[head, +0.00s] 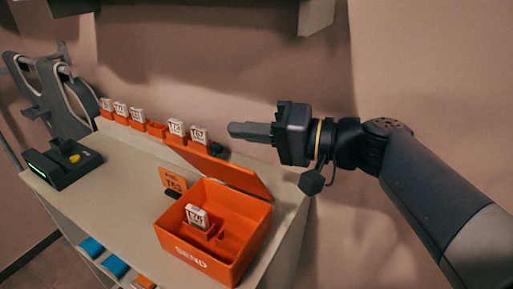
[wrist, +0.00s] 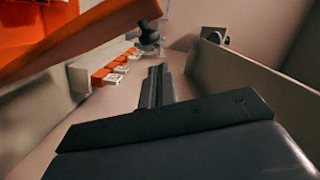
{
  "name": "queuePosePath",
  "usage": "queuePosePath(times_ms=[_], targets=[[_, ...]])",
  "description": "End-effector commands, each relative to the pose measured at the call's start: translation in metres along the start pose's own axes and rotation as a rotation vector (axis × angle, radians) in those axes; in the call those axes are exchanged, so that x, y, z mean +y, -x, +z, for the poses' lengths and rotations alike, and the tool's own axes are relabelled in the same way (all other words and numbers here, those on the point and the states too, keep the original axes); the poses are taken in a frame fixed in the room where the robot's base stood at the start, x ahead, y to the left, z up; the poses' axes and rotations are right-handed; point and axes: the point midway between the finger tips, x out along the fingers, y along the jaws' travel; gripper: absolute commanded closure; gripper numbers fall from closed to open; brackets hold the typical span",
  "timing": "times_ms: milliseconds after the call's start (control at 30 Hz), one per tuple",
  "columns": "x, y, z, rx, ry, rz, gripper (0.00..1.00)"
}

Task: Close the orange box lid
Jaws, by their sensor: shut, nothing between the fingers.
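The orange box (head: 198,260), marked SEND, stands open on the front right of the counter. Its lid (head: 225,165) is raised and tilts back from the box's rear edge. A white labelled tag (head: 197,217) stands upright in a holder inside the box. My gripper (head: 236,130) is shut and empty, above and behind the lid, pointing left. In the wrist view, my gripper's shut fingers (wrist: 158,72) lie to the right of the orange lid (wrist: 90,38), apart from it as far as I can tell.
White tags (head: 176,128) sit in orange holders along the counter's back, with one holder (head: 156,130) empty. An orange sign (head: 173,181) stands behind the box. A black device (head: 62,166) with a green light is at the left. A shelf (head: 315,15) hangs above my gripper.

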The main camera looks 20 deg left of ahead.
Motion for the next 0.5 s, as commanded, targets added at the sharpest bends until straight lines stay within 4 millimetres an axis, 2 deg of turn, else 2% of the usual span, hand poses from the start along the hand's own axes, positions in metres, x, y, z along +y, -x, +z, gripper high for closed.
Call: queuePosePath(times_ms=[33, 500], targets=[[0.005, -0.002, 0.011, 0.000, 0.046, 0.004, 1.00], [-0.002, -0.013, 0.069, -0.001, 0.442, 0.076, 1.00]])
